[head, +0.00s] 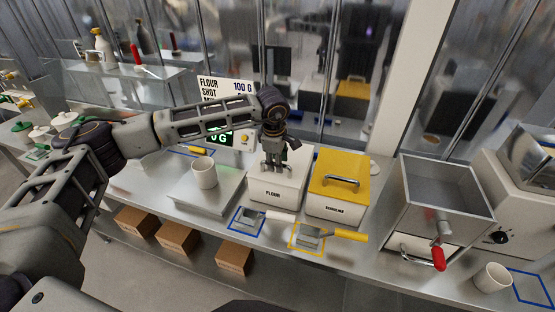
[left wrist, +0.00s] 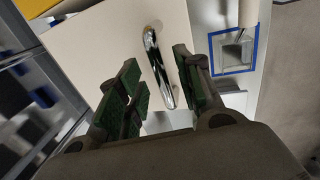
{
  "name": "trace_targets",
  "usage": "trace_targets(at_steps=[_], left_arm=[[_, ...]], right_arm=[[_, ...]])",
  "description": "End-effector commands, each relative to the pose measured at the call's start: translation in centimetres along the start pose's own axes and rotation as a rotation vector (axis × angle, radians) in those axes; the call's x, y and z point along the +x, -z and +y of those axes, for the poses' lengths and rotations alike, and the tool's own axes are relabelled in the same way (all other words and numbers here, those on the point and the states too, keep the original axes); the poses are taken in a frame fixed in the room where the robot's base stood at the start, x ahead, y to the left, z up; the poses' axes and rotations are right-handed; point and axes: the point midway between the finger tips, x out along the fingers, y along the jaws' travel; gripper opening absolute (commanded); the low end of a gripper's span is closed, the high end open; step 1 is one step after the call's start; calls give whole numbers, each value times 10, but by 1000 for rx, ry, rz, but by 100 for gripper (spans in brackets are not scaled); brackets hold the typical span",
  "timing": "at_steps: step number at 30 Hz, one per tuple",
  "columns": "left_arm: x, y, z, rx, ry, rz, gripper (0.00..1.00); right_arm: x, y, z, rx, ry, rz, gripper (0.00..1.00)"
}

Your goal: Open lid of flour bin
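The white flour bin (head: 277,194), labelled FLOUR, stands on the steel counter with its lid on. In the left wrist view the pale lid (left wrist: 100,48) carries a chrome bar handle (left wrist: 158,70). My left gripper (head: 271,168) points down over the lid. In the left wrist view my left gripper (left wrist: 158,92) is open, with green-padded fingers on either side of the handle's near end. I cannot tell whether the pads touch it. The handle is mostly hidden by the gripper in the head view. My right gripper is not in view.
A yellow-lidded semolina bin (head: 338,188) stands close on the right. A scale with a white cup (head: 204,174) stands on the left. A white-handled scoop (head: 265,217) and a yellow-handled scoop (head: 330,234) lie in front. A grinder hopper (head: 445,190) is further right.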

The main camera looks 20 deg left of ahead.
Motion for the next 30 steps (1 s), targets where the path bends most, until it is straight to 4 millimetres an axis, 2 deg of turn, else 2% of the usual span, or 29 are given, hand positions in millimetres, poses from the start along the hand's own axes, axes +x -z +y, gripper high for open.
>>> trace_targets(at_steps=[10,18,30], left_arm=[[2,0,0,1,0,0,35],[2,0,0,1,0,0,1],[1,0,1,0,0,0,0]], right_arm=[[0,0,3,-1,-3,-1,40],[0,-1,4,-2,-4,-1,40],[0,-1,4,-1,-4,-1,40]])
